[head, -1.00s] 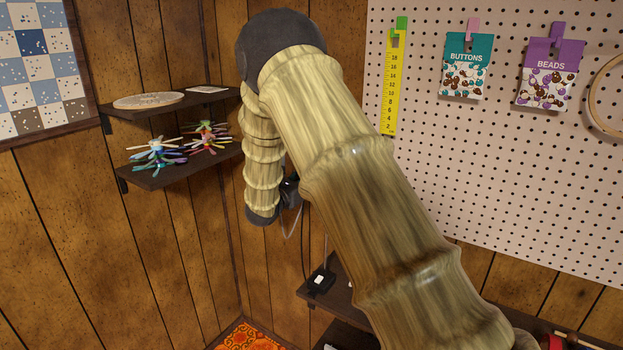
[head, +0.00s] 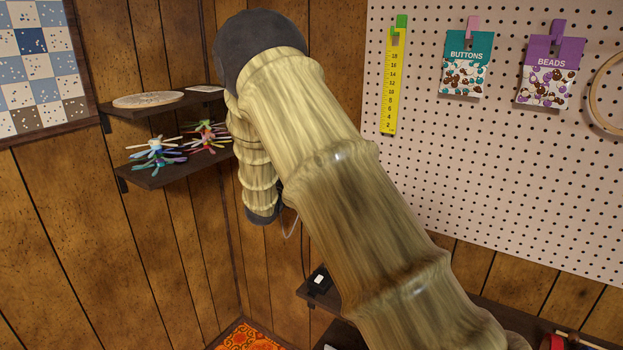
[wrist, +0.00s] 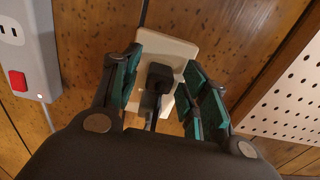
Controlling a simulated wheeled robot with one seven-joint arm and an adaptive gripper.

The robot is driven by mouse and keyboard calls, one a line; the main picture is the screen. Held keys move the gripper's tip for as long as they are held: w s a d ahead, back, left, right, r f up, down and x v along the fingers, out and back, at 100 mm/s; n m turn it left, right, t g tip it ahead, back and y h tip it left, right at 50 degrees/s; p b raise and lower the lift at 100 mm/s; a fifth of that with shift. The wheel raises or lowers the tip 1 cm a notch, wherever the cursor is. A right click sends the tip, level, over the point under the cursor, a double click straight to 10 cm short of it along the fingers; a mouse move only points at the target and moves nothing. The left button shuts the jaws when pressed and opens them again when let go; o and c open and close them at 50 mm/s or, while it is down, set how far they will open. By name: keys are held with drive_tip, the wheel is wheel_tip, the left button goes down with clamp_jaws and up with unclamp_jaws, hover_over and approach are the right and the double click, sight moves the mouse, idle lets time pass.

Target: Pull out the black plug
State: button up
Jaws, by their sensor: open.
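In the wrist view, the black plug (wrist: 160,77) sits in a cream wall outlet plate (wrist: 178,48) on the wood panelling. My gripper (wrist: 170,88) is open, with one teal-padded finger on each side of the plug and over the plate's edges. In the head view my arm hides the plug and the gripper.
A grey power strip (wrist: 30,45) with a red switch is on the wall at left in the wrist view. A white pegboard (wrist: 290,95) is at right. In the head view, shelves (head: 165,168) with thread bundles stand left of my arm, and a black box (head: 319,281) sits on a lower shelf.

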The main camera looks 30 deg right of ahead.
clamp_jaws()
drive_tip(key=shift+a, duration=0.2)
drive_tip(key=shift+s+a, duration=0.3)
drive_tip(key=shift+a, duration=0.35)
drive_tip(key=shift+a, duration=0.1)
drive_tip(key=shift+v, duration=1.95)
drive_tip(key=shift+s+a, duration=0.1)
